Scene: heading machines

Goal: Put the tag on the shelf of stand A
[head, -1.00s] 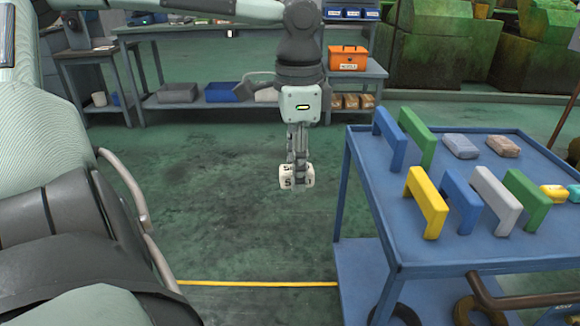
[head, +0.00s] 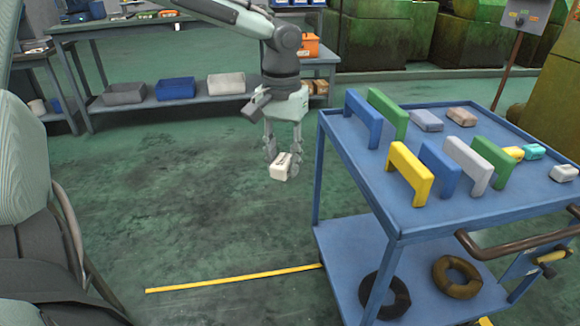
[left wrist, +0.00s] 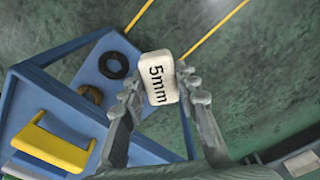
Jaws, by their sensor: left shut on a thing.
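My left gripper (head: 280,158) is shut on a small white block-like tag (head: 281,170), held in the air left of a blue cart. In the left wrist view the tag (left wrist: 158,78) sits between the fingertips of the left gripper (left wrist: 158,85) and reads "5mm". No stand marked A can be made out. The blue cart (head: 440,222) has a top and a lower shelf (head: 340,252); I cannot tell whether it is stand A. My right gripper is not in view.
Several coloured brackets (head: 410,172) and small blocks stand on the cart's top. Black (head: 388,292) and brown (head: 457,276) rings lie on its lower shelf. A bench (head: 150,100) with bins stands behind. The green floor left of the cart is clear.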

